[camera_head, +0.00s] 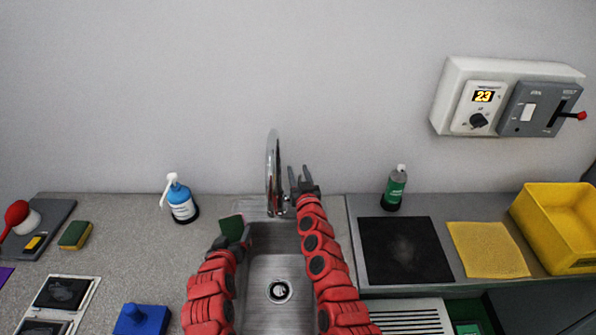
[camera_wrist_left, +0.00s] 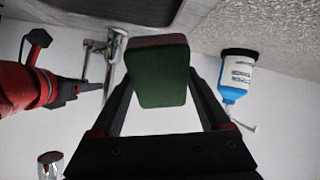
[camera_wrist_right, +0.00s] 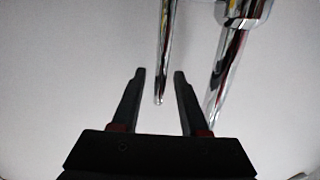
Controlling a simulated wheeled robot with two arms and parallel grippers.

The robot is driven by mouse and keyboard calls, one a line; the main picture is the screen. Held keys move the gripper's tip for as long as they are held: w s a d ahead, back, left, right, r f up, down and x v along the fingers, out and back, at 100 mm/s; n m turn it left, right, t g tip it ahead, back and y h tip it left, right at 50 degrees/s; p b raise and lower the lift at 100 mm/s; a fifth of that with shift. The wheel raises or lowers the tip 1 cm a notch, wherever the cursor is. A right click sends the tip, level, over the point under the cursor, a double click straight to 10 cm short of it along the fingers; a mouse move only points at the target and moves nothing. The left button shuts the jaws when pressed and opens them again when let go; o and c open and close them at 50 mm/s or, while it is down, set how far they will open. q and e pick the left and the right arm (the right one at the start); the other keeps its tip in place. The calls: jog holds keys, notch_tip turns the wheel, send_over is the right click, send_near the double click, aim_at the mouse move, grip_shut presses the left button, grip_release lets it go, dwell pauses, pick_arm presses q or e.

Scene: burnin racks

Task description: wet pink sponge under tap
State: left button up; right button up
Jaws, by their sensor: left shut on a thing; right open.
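The pink sponge (camera_wrist_left: 162,78) shows its dark green face in the left wrist view, with a pinkish layer along its top edge. It also shows in the head view (camera_head: 232,228), at the left rim of the sink. My left gripper (camera_head: 226,241) is shut on it. The chrome tap (camera_head: 273,172) stands behind the sink (camera_head: 262,268), and no water shows under its spout. My right gripper (camera_head: 303,178) is open, just right of the tap. In the right wrist view a thin chrome rod (camera_wrist_right: 166,50) appears between its fingers; I cannot tell whether they touch.
A blue-and-white pump bottle (camera_head: 182,202) stands left of the sink, near a yellow-green sponge (camera_head: 75,235) and a blue block (camera_head: 140,320). To the right are a green bottle (camera_head: 396,188), a dark plate (camera_head: 405,250), a yellow cloth (camera_head: 488,249) and a yellow bin (camera_head: 570,247).

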jog(key=shift+w+r, duration=0.1)
jog(key=shift+w, duration=0.45)
jog(key=shift+c, duration=0.2)
grip_shut()
jog(key=shift+a, duration=0.1)
dwell(0.9)
